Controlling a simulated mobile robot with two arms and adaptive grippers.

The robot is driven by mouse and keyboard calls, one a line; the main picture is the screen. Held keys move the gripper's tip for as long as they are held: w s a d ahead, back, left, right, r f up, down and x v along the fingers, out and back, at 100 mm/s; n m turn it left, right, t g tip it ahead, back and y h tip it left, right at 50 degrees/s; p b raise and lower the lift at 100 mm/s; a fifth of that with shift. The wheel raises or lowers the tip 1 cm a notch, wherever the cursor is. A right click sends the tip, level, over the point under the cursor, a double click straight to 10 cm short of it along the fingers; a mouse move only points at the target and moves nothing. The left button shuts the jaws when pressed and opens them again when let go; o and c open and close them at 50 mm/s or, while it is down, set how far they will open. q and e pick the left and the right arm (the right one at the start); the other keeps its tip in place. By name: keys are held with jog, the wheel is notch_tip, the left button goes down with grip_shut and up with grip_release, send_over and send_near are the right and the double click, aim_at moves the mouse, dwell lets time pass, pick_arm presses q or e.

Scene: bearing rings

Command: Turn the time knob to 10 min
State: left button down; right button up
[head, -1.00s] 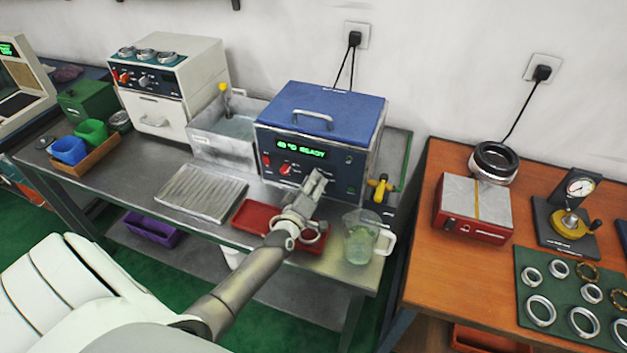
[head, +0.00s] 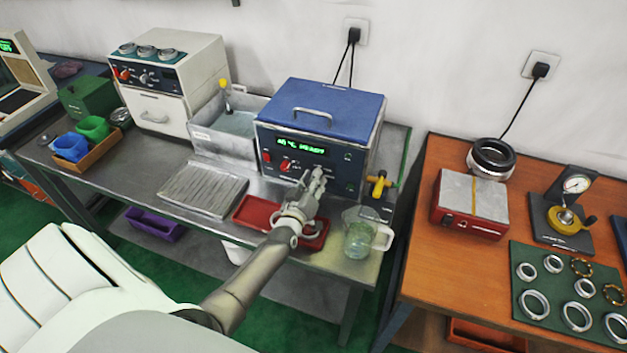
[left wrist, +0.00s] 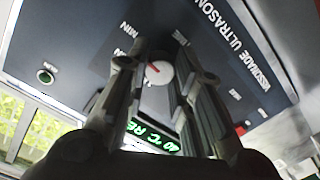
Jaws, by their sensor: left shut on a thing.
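The blue ultrasonic cleaner (head: 323,102) stands on the steel bench with a lit green display (head: 300,146). My left gripper (head: 318,178) is at its dark front panel, below and right of the display. In the left wrist view, a pale round knob (left wrist: 159,72) with a red pointer sits between the fingers of my left gripper (left wrist: 162,75), which are shut on it. The label "MIN" shows beside it; the dial numbers are mostly hidden by the fingers. In the head view my gripper hides this knob. A red knob (head: 286,165) shows to its left. My right gripper is out of view.
A red tray (head: 252,212) lies under my left wrist. A glass beaker (head: 358,240) stands close to its right, and a yellow-handled valve (head: 378,184) is beside the cleaner. A ribbed metal tray (head: 203,190) lies to the left.

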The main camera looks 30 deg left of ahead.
pick_arm(q)
jog(key=shift+f, duration=0.1)
jog(key=c, duration=1.2)
grip_release()
jog(key=shift+c, duration=0.2)
jog(key=v, duration=1.2)
